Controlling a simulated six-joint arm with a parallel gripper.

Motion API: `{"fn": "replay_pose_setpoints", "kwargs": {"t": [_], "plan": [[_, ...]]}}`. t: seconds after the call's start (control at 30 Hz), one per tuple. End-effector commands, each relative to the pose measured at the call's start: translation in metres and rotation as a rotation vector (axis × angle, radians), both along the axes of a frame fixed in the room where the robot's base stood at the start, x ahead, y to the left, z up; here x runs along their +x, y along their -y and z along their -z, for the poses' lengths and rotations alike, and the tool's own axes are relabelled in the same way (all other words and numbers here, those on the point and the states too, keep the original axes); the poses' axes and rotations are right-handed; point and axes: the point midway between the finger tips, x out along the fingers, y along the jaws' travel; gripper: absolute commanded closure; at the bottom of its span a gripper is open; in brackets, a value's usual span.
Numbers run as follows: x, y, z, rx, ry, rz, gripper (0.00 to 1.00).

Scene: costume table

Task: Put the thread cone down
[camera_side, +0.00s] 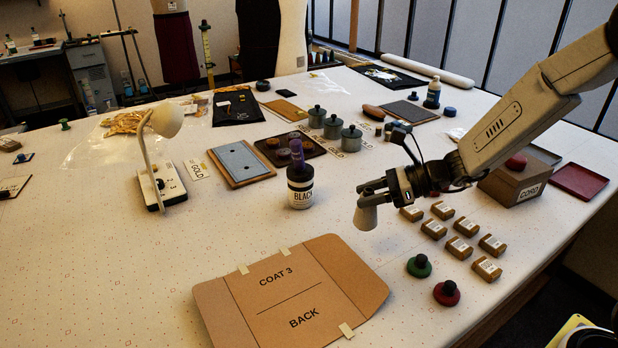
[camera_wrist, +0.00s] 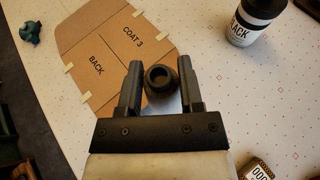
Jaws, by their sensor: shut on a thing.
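My gripper (camera_side: 374,190) is shut on the thread cone (camera_side: 366,216), which is pale, upright and wider at the bottom in the side view. In the wrist view, the cone's dark round top (camera_wrist: 158,78) shows between the two fingers of the gripper (camera_wrist: 159,68). The cone is over or on the white dotted table (camera_side: 120,270); I cannot tell whether its base touches. It is right of the black-labelled jar and behind the cardboard pattern piece in the side view.
The cardboard pattern piece (camera_side: 290,291) marked COAT 3 BACK lies in front. The jar (camera_side: 300,190) stands left of my gripper. Several small brown boxes (camera_side: 434,229) and a green knobbed disc (camera_side: 419,266) and a red one (camera_side: 447,293) lie to the right.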

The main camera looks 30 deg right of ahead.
Motion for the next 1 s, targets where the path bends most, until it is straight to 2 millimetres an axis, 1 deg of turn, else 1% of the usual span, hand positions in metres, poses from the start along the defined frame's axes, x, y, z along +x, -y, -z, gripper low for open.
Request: {"fn": "replay_pose_setpoints", "kwargs": {"t": [0.03,0.1,0.2,0.3,0.4,0.53,0.73,0.87,1.0], "plan": [[-0.003,0.015,0.001,0.001,0.0,0.03,1.0],[-0.007,0.03,0.002,0.002,0.0,0.061,1.0],[-0.012,0.049,0.004,0.005,0.003,0.098,1.0],[-0.017,0.062,0.005,0.006,0.004,0.125,1.0],[-0.02,0.069,0.006,0.007,0.005,0.141,1.0],[-0.022,0.073,0.006,0.006,0.005,0.15,1.0],[-0.022,0.073,0.008,0.008,0.005,0.149,1.0],[-0.022,0.073,0.017,0.008,0.003,0.149,1.0],[-0.022,0.072,0.031,0.01,0.001,0.15,1.0]]}}
